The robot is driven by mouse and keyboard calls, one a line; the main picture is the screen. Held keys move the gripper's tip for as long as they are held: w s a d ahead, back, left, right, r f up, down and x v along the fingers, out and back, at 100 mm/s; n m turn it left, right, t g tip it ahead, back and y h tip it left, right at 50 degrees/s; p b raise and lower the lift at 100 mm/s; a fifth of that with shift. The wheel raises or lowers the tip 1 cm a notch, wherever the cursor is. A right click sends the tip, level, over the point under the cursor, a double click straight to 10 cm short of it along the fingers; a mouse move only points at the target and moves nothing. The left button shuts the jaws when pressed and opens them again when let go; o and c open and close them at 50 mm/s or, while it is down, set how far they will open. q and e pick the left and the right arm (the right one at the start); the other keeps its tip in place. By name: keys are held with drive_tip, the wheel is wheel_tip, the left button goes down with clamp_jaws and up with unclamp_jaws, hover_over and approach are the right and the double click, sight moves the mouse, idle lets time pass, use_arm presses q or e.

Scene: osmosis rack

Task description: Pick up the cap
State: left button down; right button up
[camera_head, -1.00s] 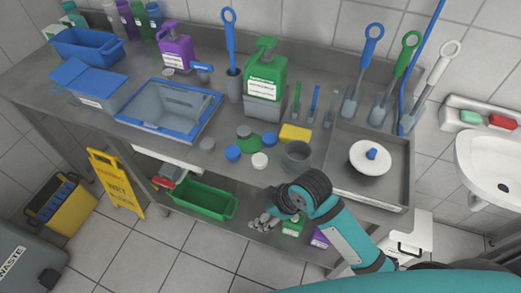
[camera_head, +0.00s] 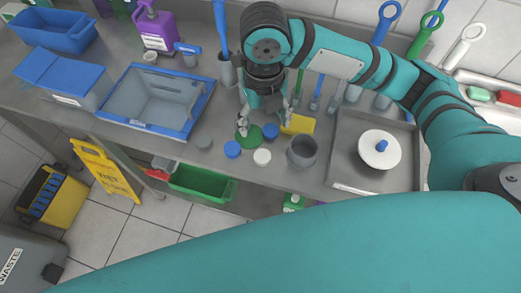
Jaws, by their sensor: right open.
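Several caps lie on the grey bench near its front edge: a blue cap (camera_head: 233,149), a second blue cap (camera_head: 271,131), a white cap (camera_head: 262,157) and a grey cap (camera_head: 203,142). A green round piece (camera_head: 250,139) lies among them. My right gripper (camera_head: 265,118) is open, pointing down from above, its fingers apart over the area behind the caps. Its left finger overlaps the back of the green piece; I cannot tell if they touch. Nothing shows between the fingers. My left gripper is not in view.
A yellow sponge (camera_head: 299,124) and a grey cup (camera_head: 301,151) sit right of the caps. Brushes line the back.

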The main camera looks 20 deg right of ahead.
hover_over(263, 157)
wheel_tip(263, 157, down, 10)
drive_tip(key=shift+r+p, duration=0.2)
drive_tip(key=shift+p, duration=0.25)
drive_tip(key=shift+f, duration=0.45)
wheel_tip(263, 157, down, 5)
drive_tip(key=shift+f+p, duration=0.2)
drive_tip(key=shift+p, duration=0.15)
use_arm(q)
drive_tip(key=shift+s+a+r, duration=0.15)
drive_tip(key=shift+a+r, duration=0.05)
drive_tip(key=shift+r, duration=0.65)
use_arm(e)
drive_tip(key=shift+c, duration=0.3)
drive_tip(key=c, duration=0.7)
